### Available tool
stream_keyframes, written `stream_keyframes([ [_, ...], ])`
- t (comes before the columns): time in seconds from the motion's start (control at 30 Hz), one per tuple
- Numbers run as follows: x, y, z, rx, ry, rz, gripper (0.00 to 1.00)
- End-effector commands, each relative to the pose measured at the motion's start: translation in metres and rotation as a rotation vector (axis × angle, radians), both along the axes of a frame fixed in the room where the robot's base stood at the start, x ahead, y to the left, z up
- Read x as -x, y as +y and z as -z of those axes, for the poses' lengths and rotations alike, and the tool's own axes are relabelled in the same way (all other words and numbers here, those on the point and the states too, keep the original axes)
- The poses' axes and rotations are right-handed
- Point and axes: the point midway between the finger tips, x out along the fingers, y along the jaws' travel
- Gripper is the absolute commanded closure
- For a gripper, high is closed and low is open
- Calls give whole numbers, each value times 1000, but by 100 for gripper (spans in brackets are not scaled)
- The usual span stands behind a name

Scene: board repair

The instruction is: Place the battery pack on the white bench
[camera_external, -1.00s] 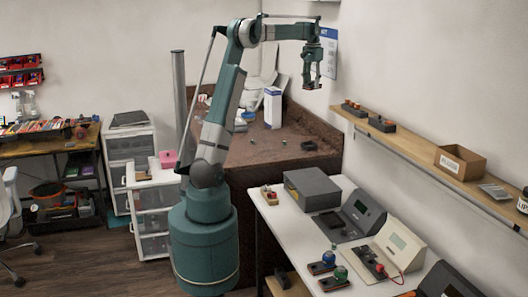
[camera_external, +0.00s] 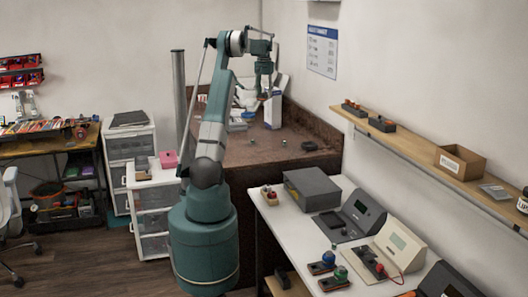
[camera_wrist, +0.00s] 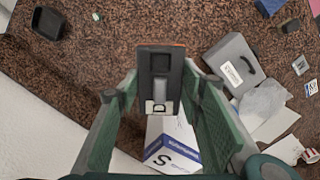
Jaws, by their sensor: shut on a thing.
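My gripper (camera_external: 264,92) is high over the brown counter in the external view. In the wrist view my gripper (camera_wrist: 158,98) is shut on a dark block with a grey strip and a pale label at one end, which looks like the battery pack (camera_wrist: 160,62). The block is held up between the fingers; in the external view it is too small to make out clearly. The white bench (camera_external: 292,228) stands at the front right, well apart from my gripper.
The bench carries a grey box (camera_external: 312,188), testers (camera_external: 362,213) and small parts; narrow white strips between them are bare. The wall shelf (camera_external: 420,153) overhangs its right side. A white-and-blue carton (camera_external: 273,112) and a grey case (camera_wrist: 232,62) stand on the brown counter (camera_external: 260,152).

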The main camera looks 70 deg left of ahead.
Motion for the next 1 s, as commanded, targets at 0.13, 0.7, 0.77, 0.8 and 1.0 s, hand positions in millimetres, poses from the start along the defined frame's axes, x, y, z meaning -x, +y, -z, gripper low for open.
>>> stream_keyframes([
  [0.13, 41, 38, 19, 0, 0, -56, 85],
  [0.7, 208, 150, 92, 0, 0, -253, 85],
  [0.77, 226, 160, 100, 0, 0, -274, 85],
  [0.8, 239, 166, 106, 0, 0, -287, 85],
  [1.0, 304, 193, 132, 0, 0, -355, 85],
])
